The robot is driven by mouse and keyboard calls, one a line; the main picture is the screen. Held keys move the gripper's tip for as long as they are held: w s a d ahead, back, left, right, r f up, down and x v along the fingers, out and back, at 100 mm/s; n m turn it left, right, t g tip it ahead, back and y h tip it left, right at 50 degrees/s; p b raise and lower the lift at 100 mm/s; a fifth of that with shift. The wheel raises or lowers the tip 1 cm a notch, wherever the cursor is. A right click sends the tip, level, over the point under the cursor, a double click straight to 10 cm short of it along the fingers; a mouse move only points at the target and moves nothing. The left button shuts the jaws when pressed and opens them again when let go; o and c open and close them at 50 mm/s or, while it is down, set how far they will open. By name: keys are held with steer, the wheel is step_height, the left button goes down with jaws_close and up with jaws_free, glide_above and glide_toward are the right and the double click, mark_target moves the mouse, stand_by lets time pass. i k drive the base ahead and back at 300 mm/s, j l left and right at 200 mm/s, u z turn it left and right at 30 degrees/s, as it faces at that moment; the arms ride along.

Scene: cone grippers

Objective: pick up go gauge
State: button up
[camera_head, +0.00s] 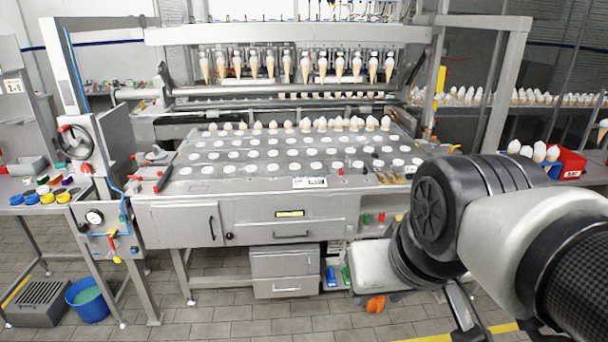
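I cannot pick out a go gauge for certain; the small items on the machine are too small to tell apart. My arm comes in from the right and covers the right front of the machine. A narrow metal part (463,308) shows below the arm at the bottom edge and may be part of my gripper. Its fingertips are not clear, and I cannot see whether it is open or holds anything.
The machine's perforated bed (270,168) holds rows of white round pieces, with white-topped cones (270,66) hanging above. Red-handled parts (164,179) sit at its left edge. A side bench carries coloured lids (47,198). A blue bucket (87,301) and a red bin (571,163) flank it.

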mark_target(365, 224)
steer(key=i+l+u, duration=0.1)
steer(key=i+l, duration=0.2)
steer(key=i+l+u, duration=0.1)
steer(key=i+l, duration=0.2)
steer(key=i+l+u, duration=0.15)
steer(key=i+l, duration=0.15)
steer(key=l, duration=0.15)
steer(key=i+l+u, duration=0.1)
steer(key=i+l, duration=0.15)
steer(key=l, duration=0.15)
steer(key=i+l+u, duration=0.1)
steer(key=i+l, duration=0.15)
steer(key=l, duration=0.2)
